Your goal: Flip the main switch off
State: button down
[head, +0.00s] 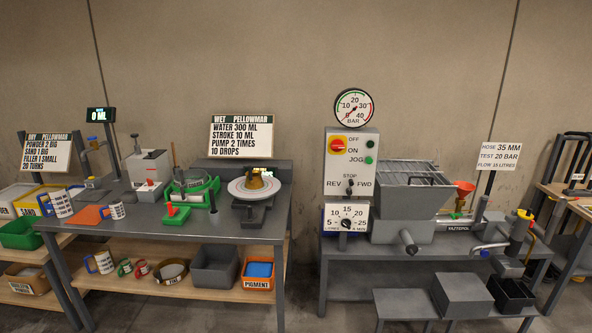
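The main switch (338,146) is a red rotary knob on a yellow plate, at the upper left of the grey control panel (338,171). The words OFF and ON stand to its right, one above the other. The knob is too small to tell which way its handle points. My gripper is not in the head view, and nothing touches the panel.
Green buttons (369,144), a REV/STOP/FWD selector (350,186) and a dial (346,224) share the panel area. A pressure gauge (354,107) sits above. A grey hopper (408,190) stands close right. A low grey bench (409,304) stands in front.

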aim_at(337, 146)
jog(key=i+z, duration=0.1)
jog(key=i, duration=0.45)
jog(key=i+j, duration=0.1)
jog(key=i, duration=0.4)
jog(key=i+j+z, duration=0.15)
jog(key=i, duration=0.4)
jog(key=i+z, duration=0.1)
jog(key=i, duration=0.4)
jog(key=i+j+z, duration=0.2)
jog(key=i, duration=0.15)
jog(key=i+j+z, duration=0.15)
jog(key=i, duration=0.25)
